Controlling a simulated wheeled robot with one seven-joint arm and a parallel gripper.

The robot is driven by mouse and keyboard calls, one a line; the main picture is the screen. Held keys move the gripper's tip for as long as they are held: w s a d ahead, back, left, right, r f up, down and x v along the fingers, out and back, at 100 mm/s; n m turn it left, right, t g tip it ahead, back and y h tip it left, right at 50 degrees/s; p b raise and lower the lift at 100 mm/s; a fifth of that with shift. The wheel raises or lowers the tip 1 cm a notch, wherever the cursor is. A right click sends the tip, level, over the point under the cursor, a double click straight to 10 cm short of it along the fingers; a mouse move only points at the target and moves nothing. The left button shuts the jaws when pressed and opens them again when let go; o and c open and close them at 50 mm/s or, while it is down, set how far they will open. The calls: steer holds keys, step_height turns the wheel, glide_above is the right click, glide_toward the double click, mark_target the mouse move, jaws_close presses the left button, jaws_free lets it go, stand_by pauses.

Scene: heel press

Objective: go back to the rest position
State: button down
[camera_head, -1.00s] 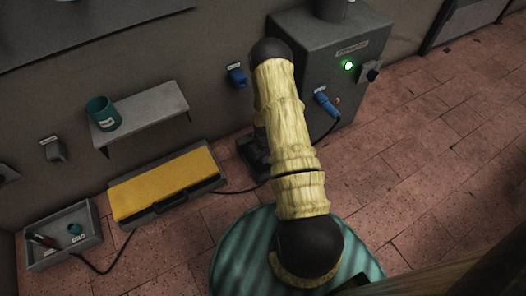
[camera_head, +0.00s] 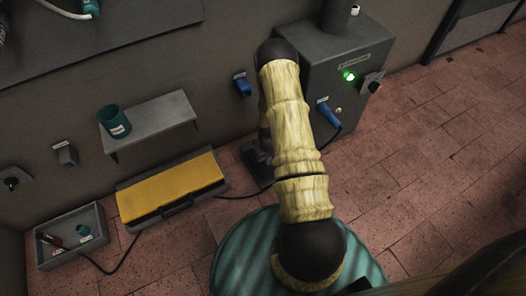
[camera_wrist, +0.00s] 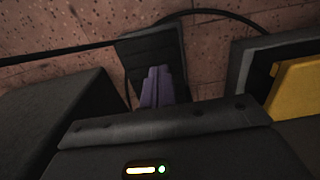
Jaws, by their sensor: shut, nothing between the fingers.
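My gripper (camera_wrist: 158,76) shows in the wrist view as two purple fingers side by side, shut with nothing between them. Behind the fingers is a dark pedal-like plate (camera_wrist: 148,45) on the floor; I cannot tell whether they touch it. In the head view my pale, bark-textured arm reaches toward the grey machine, and the gripper is hidden behind it. A dark pedal-like object (camera_head: 256,165) shows partly beside the arm, at the foot of the machine (camera_head: 318,75), whose green light (camera_head: 349,76) is lit.
A yellow-topped case (camera_head: 172,187), a grey tray (camera_head: 70,254) with small items, and a wall shelf (camera_head: 157,122) with a teal cup (camera_head: 115,122) are on the left. Cables cross the floor. The tiled floor at right is open.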

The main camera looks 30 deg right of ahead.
steer(key=a+r+t+p, duration=0.1)
steer(key=a+r+p, duration=0.2)
steer(key=r, duration=1.1)
steer(key=a+r+p, duration=0.4)
steer(key=r, duration=1.1)
steer(key=s+a+r+t+p, duration=0.1)
steer(key=s+a+r+p, duration=0.1)
steer(key=s+r, duration=0.35)
steer(key=s+a+r+p, duration=0.2)
steer(key=s+r+p, duration=0.1)
steer(key=r, duration=0.6)
steer(key=s+a+r+t+p, duration=0.1)
steer(key=s+a+r+p, duration=0.2)
steer(key=r, duration=0.5)
steer(key=w+p+v, duration=0.2)
steer(key=p+v, duration=1)
steer(key=w+r+p+v, duration=0.1)
steer(key=w+p+v, duration=0.2)
steer(key=p+v, duration=0.8)
steer(key=w+r+p+v, duration=0.1)
steer(key=w+p+v, duration=0.2)
steer(key=p+v, duration=0.9)
steer(key=shift+d+r+p, duration=0.25)
steer(key=shift+r+p, duration=0.2)
